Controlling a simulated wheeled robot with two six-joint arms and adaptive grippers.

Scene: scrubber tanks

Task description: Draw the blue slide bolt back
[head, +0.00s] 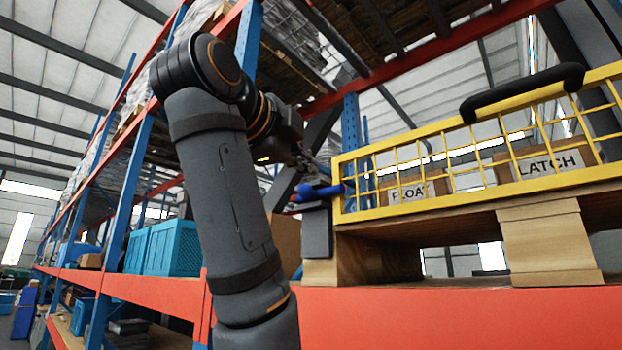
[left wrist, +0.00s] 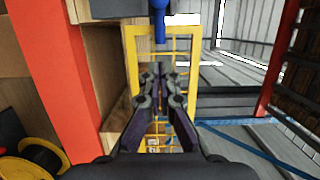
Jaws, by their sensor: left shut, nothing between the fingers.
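The blue slide bolt (head: 318,192) sits at the left end of a yellow mesh gate (head: 338,190), above a dark grey plate (head: 317,232). In the left wrist view the bolt (left wrist: 160,22) shows at the top middle, beyond my fingertips, with the yellow gate (left wrist: 131,60) around and below it. My left gripper (left wrist: 163,72) is shut and empty. In the head view the left gripper (head: 314,168) is close to the bolt, partly hidden behind my arm; I cannot tell if it touches. My right gripper is not in view.
A black handle (head: 522,92) tops the gate. Boxes labelled FLOAT (head: 412,191) and LATCH (head: 546,165) stand behind it on a wooden pallet (head: 545,245). An orange rack beam (head: 450,318) runs below. Blue crates (head: 173,248) stand at left.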

